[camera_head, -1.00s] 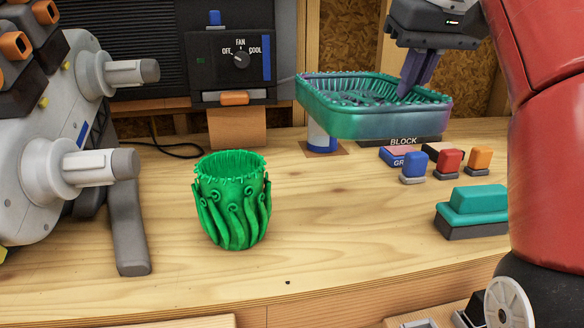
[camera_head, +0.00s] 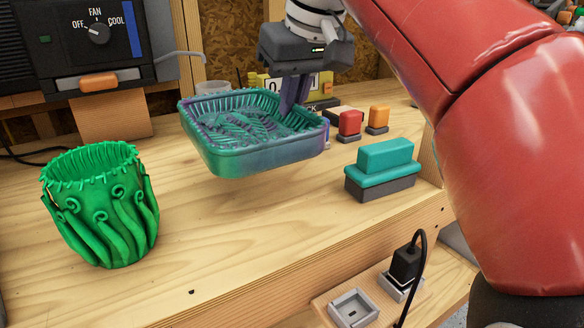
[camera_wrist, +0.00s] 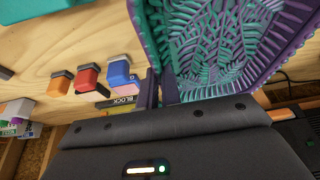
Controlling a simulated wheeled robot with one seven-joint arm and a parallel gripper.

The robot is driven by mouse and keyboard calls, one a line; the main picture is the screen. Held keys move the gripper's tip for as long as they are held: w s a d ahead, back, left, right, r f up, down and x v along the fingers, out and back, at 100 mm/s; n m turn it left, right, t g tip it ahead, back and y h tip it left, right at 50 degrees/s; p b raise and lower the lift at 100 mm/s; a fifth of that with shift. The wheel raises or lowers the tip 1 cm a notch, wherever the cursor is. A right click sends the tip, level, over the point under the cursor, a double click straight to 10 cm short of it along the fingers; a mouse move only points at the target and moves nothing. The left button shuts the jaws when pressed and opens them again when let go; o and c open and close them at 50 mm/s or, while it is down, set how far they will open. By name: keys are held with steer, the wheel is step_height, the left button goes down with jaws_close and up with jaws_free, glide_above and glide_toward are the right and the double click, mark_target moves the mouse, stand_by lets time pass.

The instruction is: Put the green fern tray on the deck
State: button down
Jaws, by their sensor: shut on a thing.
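The green fern tray (camera_head: 250,160) has a teal and purple sheen and a fern relief inside. My gripper (camera_head: 292,103) is shut on its far right wall and holds it above the wooden bench. The wrist view shows the tray (camera_wrist: 215,45) on the upper right, with its wall between the fingers of my gripper (camera_wrist: 160,92). I cannot tell which surface is the deck.
A bright green curly pot (camera_head: 103,215) stands at left on the bench (camera_head: 200,260). A teal block on a grey base (camera_head: 382,170) stands at right, with red (camera_head: 349,122) and orange (camera_head: 378,118) blocks behind. A socket panel (camera_head: 352,308) lies below the bench edge.

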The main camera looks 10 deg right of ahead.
mark_target(305, 113)
step_height(305, 113, down, 9)
steer(key=shift+f+b, duration=0.2)
steer(key=shift+b, duration=0.95)
steer(key=shift+f, duration=0.1)
steer(key=c, duration=1.6)
jaws_free()
steer(key=p+v, duration=0.3)
steer(key=v, duration=0.8)
steer(key=shift+s+d+r, duration=0.15)
steer(key=shift+s+r, duration=0.1)
steer(key=shift+r, duration=0.35)
